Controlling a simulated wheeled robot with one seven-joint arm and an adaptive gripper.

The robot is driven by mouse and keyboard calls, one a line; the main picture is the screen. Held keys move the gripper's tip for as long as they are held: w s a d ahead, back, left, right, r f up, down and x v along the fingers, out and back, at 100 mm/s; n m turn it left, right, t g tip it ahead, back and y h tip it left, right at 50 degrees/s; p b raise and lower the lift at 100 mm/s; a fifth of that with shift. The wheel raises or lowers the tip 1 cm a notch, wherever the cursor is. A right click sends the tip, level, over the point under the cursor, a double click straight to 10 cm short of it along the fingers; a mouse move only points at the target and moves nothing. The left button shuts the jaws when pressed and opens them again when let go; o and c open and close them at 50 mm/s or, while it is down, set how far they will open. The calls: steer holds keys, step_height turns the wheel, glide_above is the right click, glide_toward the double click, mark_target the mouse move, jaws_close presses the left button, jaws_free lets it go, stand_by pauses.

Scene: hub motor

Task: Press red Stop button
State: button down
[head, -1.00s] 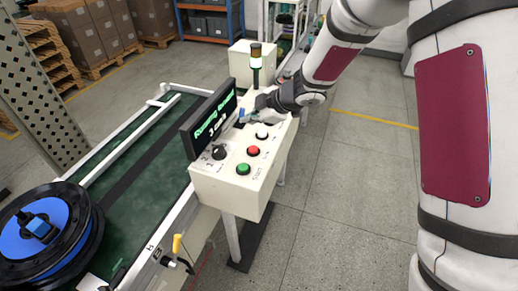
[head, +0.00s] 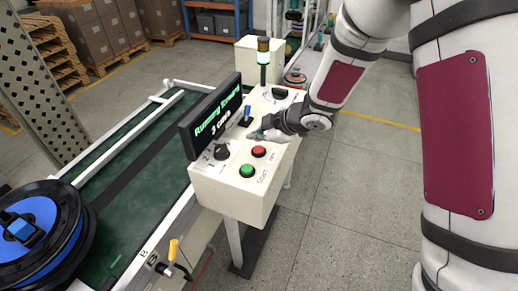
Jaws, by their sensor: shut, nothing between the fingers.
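The red Stop button (head: 259,152) sits on the sloped top of the cream control box (head: 230,198), behind the green Start button (head: 247,171). My gripper (head: 254,134) is shut and empty, just behind the red button in the picture and above the panel. It covers the spot where a white button showed before. I cannot tell whether it touches the panel. The display (head: 212,116) on the box reads "Running forward" in green, with a speed line under it.
A black knob (head: 221,152) and a blue-tipped switch (head: 246,117) stand on the panel. A signal tower (head: 263,62) rises behind it. The green conveyor (head: 135,165) runs at left with a black and blue hub motor (head: 35,240). Open floor lies right.

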mark_target(258, 150)
steer(key=shift+f+b, duration=0.35)
steer(key=shift+f, duration=0.45)
steer(key=shift+f, duration=0.1)
stand_by(0.8)
steer(key=shift+f, duration=0.3)
steer(key=shift+f+b, duration=0.55)
steer(key=shift+b, duration=0.05)
stand_by(0.8)
steer(key=shift+r, duration=0.1)
steer(key=shift+r+p, duration=0.75)
steer(key=shift+r, duration=0.15)
steer(key=shift+s+r+p, duration=0.1)
steer(key=shift+r+p, duration=1.5)
steer(key=shift+r, duration=0.9)
